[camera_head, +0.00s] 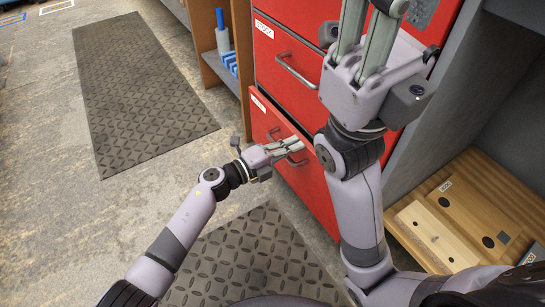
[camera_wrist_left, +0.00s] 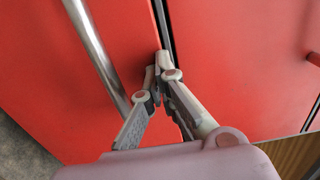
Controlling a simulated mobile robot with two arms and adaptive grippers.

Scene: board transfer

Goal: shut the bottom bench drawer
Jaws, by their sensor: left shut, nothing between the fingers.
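The bottom drawer (camera_head: 318,192) is the lowest red front of the bench in the head view, with a grey bar handle and a white label. It seems to stand slightly proud of the front above. My left gripper (camera_head: 298,145) is at its front and partly covers the handle. In the left wrist view, the shut, empty left fingertips (camera_wrist_left: 157,72) are beside the handle (camera_wrist_left: 98,50), at the narrow dark gap between two red fronts. I cannot tell whether they touch the drawer. My right gripper (camera_head: 372,25) is raised above, its fingertips cut off by the frame.
Upper red drawers (camera_head: 290,80) rise above the bottom one. A wooden shelf unit (camera_head: 210,60) with blue items stands to the left. Wooden boards (camera_head: 440,235) lie in the bay at right. Dark floor mats (camera_head: 140,85) lie on open floor.

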